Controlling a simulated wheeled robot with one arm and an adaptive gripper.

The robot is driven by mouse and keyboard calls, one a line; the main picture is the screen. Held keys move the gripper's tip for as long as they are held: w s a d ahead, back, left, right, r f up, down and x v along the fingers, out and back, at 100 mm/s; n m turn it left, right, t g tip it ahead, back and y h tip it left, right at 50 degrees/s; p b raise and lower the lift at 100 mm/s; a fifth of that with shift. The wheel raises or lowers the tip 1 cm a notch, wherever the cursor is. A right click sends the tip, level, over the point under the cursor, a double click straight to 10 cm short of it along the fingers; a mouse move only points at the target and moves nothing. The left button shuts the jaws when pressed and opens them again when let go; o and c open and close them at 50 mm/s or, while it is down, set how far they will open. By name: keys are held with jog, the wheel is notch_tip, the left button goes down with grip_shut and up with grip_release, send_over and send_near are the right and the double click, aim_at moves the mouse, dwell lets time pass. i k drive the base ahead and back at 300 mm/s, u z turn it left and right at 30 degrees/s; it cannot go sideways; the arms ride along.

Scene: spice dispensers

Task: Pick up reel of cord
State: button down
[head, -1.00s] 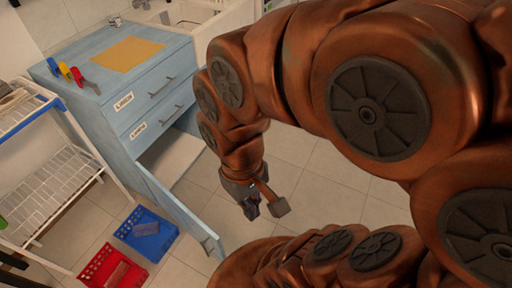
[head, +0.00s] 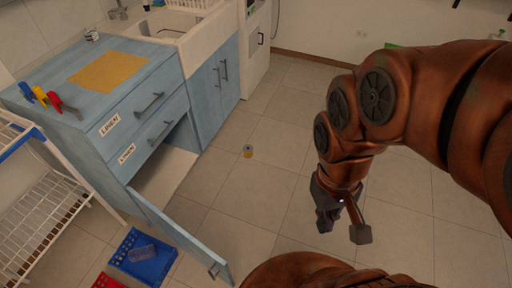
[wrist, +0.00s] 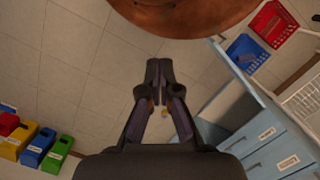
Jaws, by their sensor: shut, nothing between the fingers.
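A small round yellowish object with a dark top (head: 248,151), which looks like the reel of cord, stands alone on the tiled floor in the head view. It is right of the blue cabinet. My gripper (head: 326,222) hangs in the air to its right and nearer the camera, apart from it. In the wrist view my gripper (wrist: 158,68) has its fingertips together with nothing held.
The blue cabinet (head: 128,118) has an open lower door (head: 185,240) jutting over the floor. A blue crate (head: 142,257) and a red crate (head: 108,281) lie left of it. A white wire rack (head: 45,200) stands at left. Colored bins (wrist: 35,145) show in the wrist view. Floor around the reel is clear.

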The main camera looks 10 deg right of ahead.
aim_at(247, 149)
jog(key=z, duration=1.05)
jog(key=i, duration=1)
jog(key=u, duration=1.9)
jog(key=i, duration=1)
